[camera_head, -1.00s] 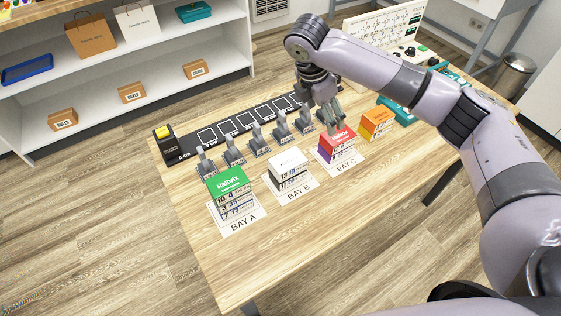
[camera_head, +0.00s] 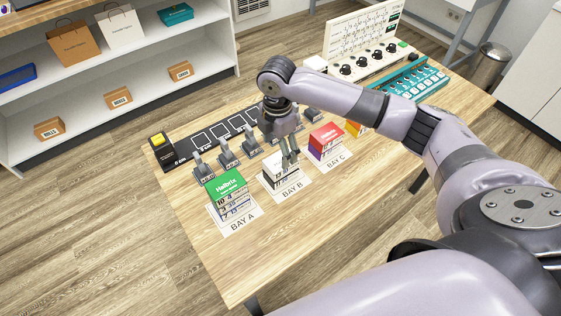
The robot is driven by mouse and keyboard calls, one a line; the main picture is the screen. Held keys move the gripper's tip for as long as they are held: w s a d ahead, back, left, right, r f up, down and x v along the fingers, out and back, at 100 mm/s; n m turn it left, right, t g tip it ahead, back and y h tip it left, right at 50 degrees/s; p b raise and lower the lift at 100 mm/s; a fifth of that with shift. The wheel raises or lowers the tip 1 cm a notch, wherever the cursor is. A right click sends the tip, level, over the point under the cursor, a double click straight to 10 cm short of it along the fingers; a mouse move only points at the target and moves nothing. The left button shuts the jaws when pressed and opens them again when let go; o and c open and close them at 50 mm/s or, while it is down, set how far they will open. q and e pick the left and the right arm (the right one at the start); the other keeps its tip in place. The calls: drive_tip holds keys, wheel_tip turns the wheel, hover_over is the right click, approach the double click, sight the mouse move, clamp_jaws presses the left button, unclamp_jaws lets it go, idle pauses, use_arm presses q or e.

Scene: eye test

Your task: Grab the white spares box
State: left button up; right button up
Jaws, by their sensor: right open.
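The white box (camera_head: 280,179) stands on the BAY B card on the wooden table, between the green box (camera_head: 227,190) at BAY A and the red-topped box (camera_head: 326,140) at BAY C. My right gripper (camera_head: 290,161) points down over the white box and hides part of its top. It is open. I cannot tell whether its fingertips touch the box. My left gripper is not in view.
A row of grey holders (camera_head: 227,154) stands behind the boxes, by a black strip. A teal tray (camera_head: 415,82) and control panel are at the back right. The front table is clear.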

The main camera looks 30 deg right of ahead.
drive_tip(key=shift+s+d+f+p, duration=0.1)
drive_tip(key=shift+d+f+p, duration=0.1)
drive_tip(key=shift+f, duration=0.8)
drive_tip(key=shift+s+d+f+p, duration=0.1)
drive_tip(key=shift+f+p, duration=0.05)
drive_tip(key=shift+f, duration=0.9)
drive_tip(key=shift+d+f+p, duration=0.1)
drive_tip(key=shift+f+p, duration=0.1)
drive_tip(key=shift+f, duration=0.8)
drive_tip(key=shift+c, duration=0.3)
drive_tip(key=c, duration=1.2)
drive_tip(key=shift+r, duration=0.15)
drive_tip(key=shift+c, duration=0.2)
